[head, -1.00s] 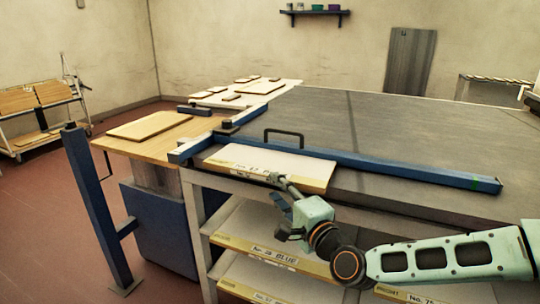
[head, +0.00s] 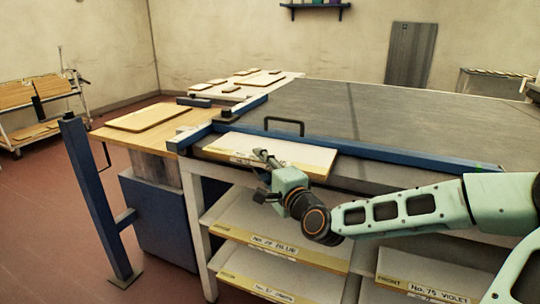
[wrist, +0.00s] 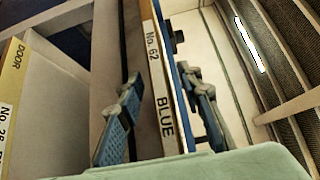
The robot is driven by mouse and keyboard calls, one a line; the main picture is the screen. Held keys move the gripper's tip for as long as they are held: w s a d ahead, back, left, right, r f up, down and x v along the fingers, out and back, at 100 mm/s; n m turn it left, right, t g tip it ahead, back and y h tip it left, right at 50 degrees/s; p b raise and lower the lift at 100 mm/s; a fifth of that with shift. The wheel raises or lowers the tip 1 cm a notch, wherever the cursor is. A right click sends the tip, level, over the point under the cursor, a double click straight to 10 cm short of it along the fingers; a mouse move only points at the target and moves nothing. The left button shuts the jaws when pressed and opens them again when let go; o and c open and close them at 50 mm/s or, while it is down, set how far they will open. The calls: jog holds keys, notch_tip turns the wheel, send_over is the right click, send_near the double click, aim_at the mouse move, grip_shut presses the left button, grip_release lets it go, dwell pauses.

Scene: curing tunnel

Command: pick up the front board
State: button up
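My gripper (head: 263,170) is at this near edge. In the wrist view the fingers of my gripper (wrist: 165,115) are apart, one on each side of the edge. A clear gap shows between the left finger and the board; contact on the right side cannot be told. On the shelf at lower right, a board (head: 425,291) carries a label reading FRONT, No. 75 VIOLET.
A blue bar (head: 390,157) runs just behind the board. A shelf below holds a board (head: 272,247) labelled BLUE. A wooden bench (head: 112,135) with a board stands left, and a blue post (head: 92,200) rises before it. Red floor (head: 40,220) is free at left.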

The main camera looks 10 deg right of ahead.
grip_shut()
jog(key=shift+r, duration=0.1)
dwell(0.4)
jog(key=shift+r+p, duration=0.3)
jog(key=shift+r, duration=0.25)
notch_tip(320, 180, up, 2)
jog(key=shift+r+p, duration=0.25)
jog(key=shift+p, duration=0.4)
jog(key=s+r+b, duration=0.1)
jog(key=s+r, duration=0.3)
jog(key=s, duration=0.3)
jog(key=s+a+r, duration=0.1)
jog(key=s+r, duration=0.4)
jog(key=s, duration=0.2)
jog(key=shift+a+r+b, duration=0.15)
jog(key=shift+b, duration=0.25)
